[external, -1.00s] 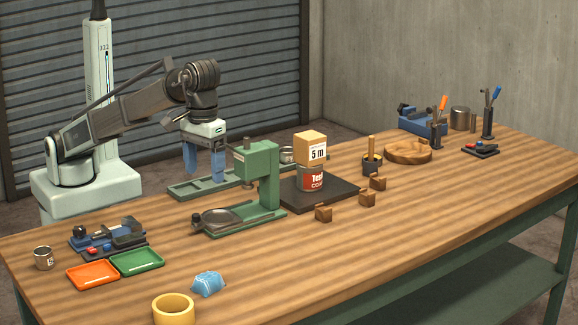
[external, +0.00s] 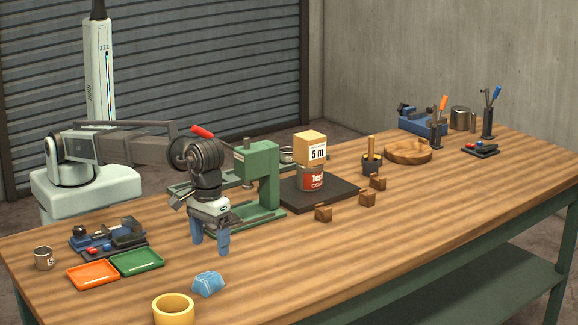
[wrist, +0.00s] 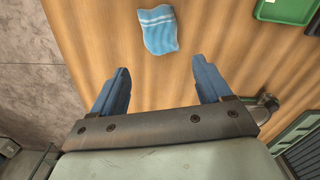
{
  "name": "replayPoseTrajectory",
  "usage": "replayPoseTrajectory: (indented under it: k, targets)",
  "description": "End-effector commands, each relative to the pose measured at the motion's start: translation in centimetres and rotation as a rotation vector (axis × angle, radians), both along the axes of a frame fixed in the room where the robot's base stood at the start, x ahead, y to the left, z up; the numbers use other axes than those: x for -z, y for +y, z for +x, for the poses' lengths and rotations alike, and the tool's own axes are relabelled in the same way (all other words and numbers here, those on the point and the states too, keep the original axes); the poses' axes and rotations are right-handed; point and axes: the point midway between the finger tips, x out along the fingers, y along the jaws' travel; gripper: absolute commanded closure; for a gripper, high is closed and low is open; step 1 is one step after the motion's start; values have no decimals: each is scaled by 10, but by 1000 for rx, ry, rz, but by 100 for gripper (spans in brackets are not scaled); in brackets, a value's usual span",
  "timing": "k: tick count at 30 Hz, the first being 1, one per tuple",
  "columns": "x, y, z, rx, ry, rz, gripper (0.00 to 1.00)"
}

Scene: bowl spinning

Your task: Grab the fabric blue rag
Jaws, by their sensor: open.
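The blue fabric rag (external: 208,284) lies crumpled on the wooden table near its front edge, just behind the yellow ring. It also shows in the wrist view (wrist: 158,30), light blue with pale stripes at one end, ahead of my fingers. My gripper (external: 211,248) has blue fingers pointing down, spread apart and empty. It is above the table, behind the rag and apart from it. In the wrist view my gripper (wrist: 163,80) has bare table between its fingertips.
A yellow ring (external: 174,308) stands in front of the rag. A green tray (external: 137,262) and an orange tray (external: 92,275) lie to the left. A green stand (external: 262,175) is close behind my gripper. The table right of the rag is clear.

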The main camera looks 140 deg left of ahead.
Motion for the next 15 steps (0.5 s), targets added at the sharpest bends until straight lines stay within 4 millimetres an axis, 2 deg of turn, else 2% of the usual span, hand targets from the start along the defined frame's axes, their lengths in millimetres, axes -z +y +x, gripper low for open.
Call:
replayPoseTrajectory:
  k: [1, 6, 15]
  targets:
    - [11, 0, -2, 0, 3, 0, 22]
    - [36, 0, -1, 0, 2, 0, 22]
    - [52, -1, -1, 0, 1, 0, 22]
